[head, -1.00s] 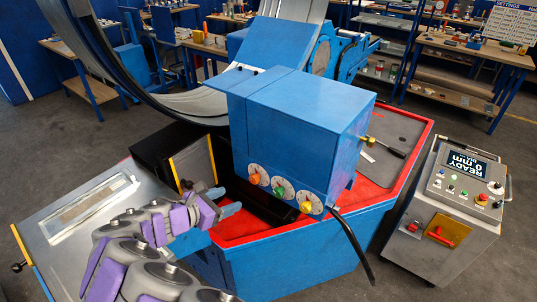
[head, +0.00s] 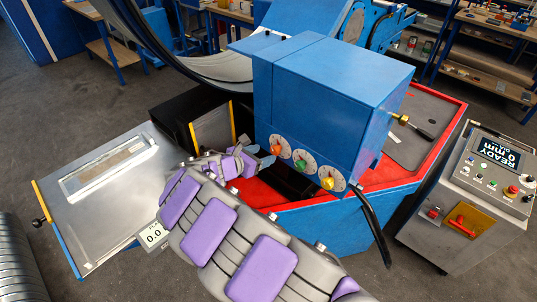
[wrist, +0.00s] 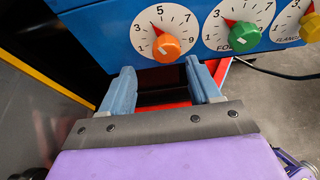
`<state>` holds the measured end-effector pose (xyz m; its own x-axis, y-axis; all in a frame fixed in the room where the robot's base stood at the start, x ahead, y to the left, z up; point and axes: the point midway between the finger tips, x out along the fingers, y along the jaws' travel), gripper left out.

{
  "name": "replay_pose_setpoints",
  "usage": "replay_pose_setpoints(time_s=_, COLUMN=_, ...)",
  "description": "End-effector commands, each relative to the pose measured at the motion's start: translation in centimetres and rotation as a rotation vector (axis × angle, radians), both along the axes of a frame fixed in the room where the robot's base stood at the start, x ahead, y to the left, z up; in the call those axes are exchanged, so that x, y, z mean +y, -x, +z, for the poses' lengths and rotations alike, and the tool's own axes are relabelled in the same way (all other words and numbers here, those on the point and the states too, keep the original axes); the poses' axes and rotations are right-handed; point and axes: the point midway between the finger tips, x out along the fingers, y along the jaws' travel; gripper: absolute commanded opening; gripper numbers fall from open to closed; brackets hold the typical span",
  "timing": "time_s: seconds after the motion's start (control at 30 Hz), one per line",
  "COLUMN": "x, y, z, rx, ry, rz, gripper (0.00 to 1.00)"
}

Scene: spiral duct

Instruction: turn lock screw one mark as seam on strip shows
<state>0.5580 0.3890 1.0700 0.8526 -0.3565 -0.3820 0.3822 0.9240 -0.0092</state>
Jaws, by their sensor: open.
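The blue machine head (head: 320,90) carries a row of dial knobs on its lower front: orange (head: 275,150), green (head: 299,166) and yellow (head: 327,184). In the wrist view, the orange knob (wrist: 166,46) sits on a white numbered dial with a red pointer between 3 and 5. My gripper (head: 264,156) is open and empty; in the wrist view its blue fingers (wrist: 162,80) reach just below the orange knob, with the knob between their lines. I cannot tell whether they touch it. A brass-coloured screw (head: 399,118) is on the head's right side. A strip (head: 106,169) lies in a framed plate on the left table.
A grey control cabinet (head: 465,200) stands at right; its screen reads READY 0 mm. A black cable (head: 376,225) hangs below the head. A small display (head: 153,235) reads 0.0, partly covered by my arm.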

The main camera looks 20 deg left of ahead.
Motion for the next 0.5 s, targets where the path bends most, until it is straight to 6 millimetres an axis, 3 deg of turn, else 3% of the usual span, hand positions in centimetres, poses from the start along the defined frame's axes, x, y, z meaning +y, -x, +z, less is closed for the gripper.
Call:
replay_pose_setpoints(time_s=0.2, x=-1.6, y=-2.6, z=-1.0, rx=0.000, ry=-0.006, rz=-0.001, gripper=0.62)
replay_pose_setpoints(time_s=0.5, x=-1.4, y=-3.6, z=-1.4, rx=-0.003, ry=-0.002, rz=0.000, gripper=0.62)
